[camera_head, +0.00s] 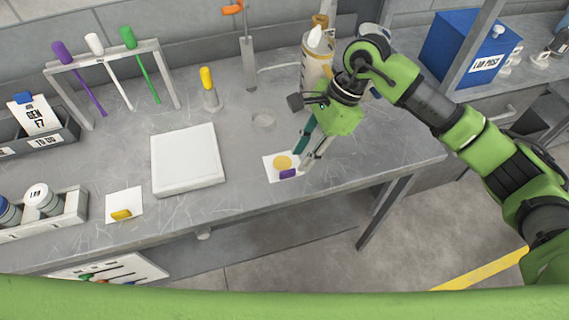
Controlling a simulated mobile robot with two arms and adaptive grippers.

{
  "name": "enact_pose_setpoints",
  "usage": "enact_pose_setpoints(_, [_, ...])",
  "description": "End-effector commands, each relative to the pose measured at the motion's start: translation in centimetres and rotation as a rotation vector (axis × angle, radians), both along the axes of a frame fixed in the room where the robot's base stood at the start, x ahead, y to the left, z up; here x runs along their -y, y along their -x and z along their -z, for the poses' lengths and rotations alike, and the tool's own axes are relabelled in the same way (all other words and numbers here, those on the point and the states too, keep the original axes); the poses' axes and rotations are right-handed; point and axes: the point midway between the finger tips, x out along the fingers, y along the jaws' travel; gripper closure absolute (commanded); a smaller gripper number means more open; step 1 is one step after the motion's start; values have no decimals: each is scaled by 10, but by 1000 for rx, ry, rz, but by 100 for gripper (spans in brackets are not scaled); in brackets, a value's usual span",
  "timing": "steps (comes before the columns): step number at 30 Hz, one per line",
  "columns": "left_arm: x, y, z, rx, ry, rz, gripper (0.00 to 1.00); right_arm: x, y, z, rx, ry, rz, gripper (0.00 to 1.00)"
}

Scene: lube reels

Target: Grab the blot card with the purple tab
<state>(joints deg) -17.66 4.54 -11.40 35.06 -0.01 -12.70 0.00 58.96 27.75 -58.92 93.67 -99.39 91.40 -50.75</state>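The blot card with the purple tab (288,173) lies on the grey bench top near its front edge. It is white with a yellow round blot, and the tab is at its front right corner. My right gripper (301,160) reaches down to the card's right side. Its teal finger and grey finger are apart, with the tips close to the card's right edge; whether they touch it I cannot tell. A second white card with a yellow tab (121,214) lies to the left. My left gripper is not in view.
A white square plate (188,160) lies between the two cards. Behind stand a rack (110,62) with purple, white and green-handled tools, a yellow-capped holder (208,88) and a white bottle (315,65). Bottles in a tray (72,211) stand at left. A blue box (468,48) is at back right.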

Motion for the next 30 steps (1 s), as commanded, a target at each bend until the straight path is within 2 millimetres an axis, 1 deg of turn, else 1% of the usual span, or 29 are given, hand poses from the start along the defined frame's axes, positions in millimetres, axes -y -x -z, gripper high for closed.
enact_pose_setpoints(1, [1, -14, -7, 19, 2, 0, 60, -3, 2, 2, -5, 0, -2, 74])
enact_pose_setpoints(3, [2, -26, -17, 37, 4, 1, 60, -8, 5, 9, -7, 0, -2, 74])
enact_pose_setpoints(5, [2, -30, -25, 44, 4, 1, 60, -13, 6, 17, -7, 0, -1, 74])
enact_pose_setpoints(6, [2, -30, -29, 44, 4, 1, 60, -16, 7, 22, -8, -1, -1, 74])
enact_pose_setpoints(10, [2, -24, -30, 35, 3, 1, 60, -20, 7, 39, -5, -1, 0, 74])
enact_pose_setpoints(15, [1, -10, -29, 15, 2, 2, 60, -22, 7, 45, -2, 0, 0, 74])
enact_pose_setpoints(18, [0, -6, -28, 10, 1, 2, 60, -21, 7, 45, -2, 0, 0, 74])
enact_pose_setpoints(19, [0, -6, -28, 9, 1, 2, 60, -21, 7, 45, -2, 0, 0, 77])
enact_pose_setpoints(20, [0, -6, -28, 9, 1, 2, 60, -21, 7, 45, -2, 0, 0, 85])
enact_pose_setpoints(21, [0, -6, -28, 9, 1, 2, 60, -21, 7, 45, -2, 0, 0, 95])
enact_pose_setpoints(22, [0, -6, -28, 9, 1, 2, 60, -21, 7, 45, -2, 0, 0, 100])
enact_pose_setpoints(30, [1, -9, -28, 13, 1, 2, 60, -21, 7, 44, -2, 0, 0, 100])
